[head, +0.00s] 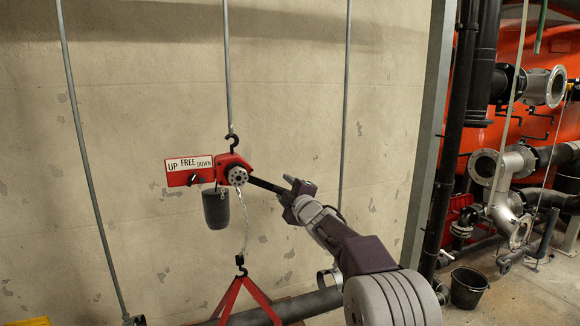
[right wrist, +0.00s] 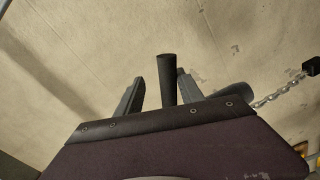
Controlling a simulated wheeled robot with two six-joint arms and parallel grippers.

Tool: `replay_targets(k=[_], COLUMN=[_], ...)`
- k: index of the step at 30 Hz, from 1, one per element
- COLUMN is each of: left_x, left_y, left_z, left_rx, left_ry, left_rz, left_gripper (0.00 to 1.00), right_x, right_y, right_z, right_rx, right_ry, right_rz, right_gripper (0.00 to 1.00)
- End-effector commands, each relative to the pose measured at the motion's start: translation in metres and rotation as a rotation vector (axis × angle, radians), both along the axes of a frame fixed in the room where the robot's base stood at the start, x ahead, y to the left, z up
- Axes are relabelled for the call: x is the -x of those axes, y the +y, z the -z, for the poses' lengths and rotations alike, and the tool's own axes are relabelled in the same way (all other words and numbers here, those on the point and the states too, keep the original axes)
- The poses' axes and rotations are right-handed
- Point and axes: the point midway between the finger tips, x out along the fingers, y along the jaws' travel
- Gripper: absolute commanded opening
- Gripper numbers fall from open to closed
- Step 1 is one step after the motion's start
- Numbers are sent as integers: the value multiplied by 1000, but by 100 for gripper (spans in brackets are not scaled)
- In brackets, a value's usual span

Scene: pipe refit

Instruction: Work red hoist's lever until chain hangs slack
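The red hoist (head: 232,166) hangs by a dark hook from a grey rod before the wall. The black lever (head: 266,185) points right and slightly down. My right gripper (head: 287,193) is at the lever's outer end. In the right wrist view, the lever (right wrist: 167,80) stands between the open fingers (right wrist: 158,82), with a gap at left. The chain (head: 245,215) bows slightly. My left gripper is not in view.
A dark grey cylinder (head: 216,208) hangs under the hoist. The chain ends at a black hook on a red spreader (head: 232,298) above a dark pipe (head: 312,303). Grey rods hang on both sides. Pipes, flanges and a black bucket (head: 468,287) stand at right.

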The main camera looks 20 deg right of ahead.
Motion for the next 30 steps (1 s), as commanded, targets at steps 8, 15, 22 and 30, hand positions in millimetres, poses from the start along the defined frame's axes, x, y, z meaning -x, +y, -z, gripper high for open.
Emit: replay_targets(k=[8, 15, 22, 30], left_x=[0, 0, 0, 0], left_y=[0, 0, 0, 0], left_z=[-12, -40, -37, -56], left_rx=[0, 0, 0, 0], left_ry=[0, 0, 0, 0], left_rz=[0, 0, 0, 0], left_gripper=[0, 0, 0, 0], right_x=[0, 0, 0, 0], right_y=[-3, -11, -11, -12], right_z=[-13, -42, -39, -62], right_rx=[23, 118, 128, 179], right_ry=[-3, -6, -7, -9], right_rz=[1, 0, 0, 0], right_gripper=[44, 44, 44, 44])
